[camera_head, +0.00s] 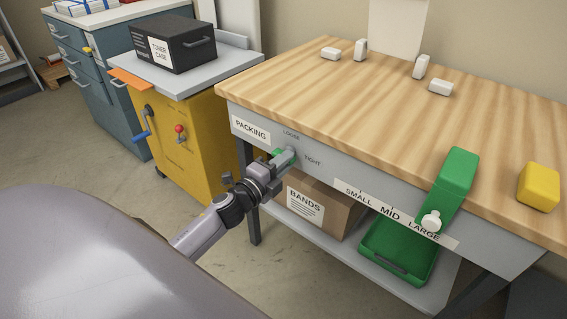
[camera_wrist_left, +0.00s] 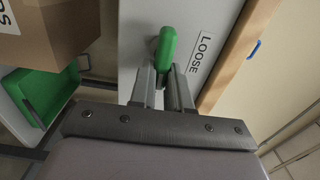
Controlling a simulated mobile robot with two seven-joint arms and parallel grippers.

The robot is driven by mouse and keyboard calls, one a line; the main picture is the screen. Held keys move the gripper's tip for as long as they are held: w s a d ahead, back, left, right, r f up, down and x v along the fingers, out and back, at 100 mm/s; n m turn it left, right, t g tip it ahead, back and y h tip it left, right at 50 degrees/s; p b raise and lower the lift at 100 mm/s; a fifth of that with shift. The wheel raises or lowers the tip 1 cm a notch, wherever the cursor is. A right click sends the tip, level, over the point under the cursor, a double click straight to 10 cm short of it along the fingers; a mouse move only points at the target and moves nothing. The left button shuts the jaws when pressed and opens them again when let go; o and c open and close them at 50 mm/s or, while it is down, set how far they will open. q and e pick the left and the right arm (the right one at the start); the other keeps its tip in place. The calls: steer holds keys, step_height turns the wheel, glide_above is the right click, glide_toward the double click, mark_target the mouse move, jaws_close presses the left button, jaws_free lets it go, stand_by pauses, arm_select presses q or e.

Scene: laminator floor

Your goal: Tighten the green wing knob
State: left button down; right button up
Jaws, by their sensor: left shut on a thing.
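The green wing knob (camera_wrist_left: 165,48) sits on the grey front panel of the packing table, beside the LOOSE label in the left wrist view. In the head view a bit of the knob (camera_head: 277,153) shows behind my gripper, between the LOOSE and TIGHT labels. My left gripper (camera_head: 287,156) is at the knob; in the left wrist view its two fingers (camera_wrist_left: 163,88) are shut on it from either side. The fingers hide part of the knob. The knob's long side runs roughly along the fingers in the wrist view. My right gripper is not in view.
The packing table (camera_head: 400,100) has several white blocks, a yellow block (camera_head: 538,187) and a green lever (camera_head: 450,190) at its right. Below are a BANDS box (camera_head: 325,205) and a green tray (camera_head: 388,250). A yellow cart (camera_head: 200,130) stands to the left.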

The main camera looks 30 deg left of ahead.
arm_select(q)
steer(key=shift+w+r+m, duration=0.1)
steer(key=shift+r+m, duration=0.15)
steer(key=shift+m, duration=0.05)
steer(key=c, duration=1.1)
jaws_free()
steer(key=shift+f, duration=0.15)
steer(key=shift+s+a, duration=0.15)
steer(key=shift+s, duration=1.65)
steer(key=shift+s+a, duration=0.1)
steer(key=shift+s, duration=1.65)
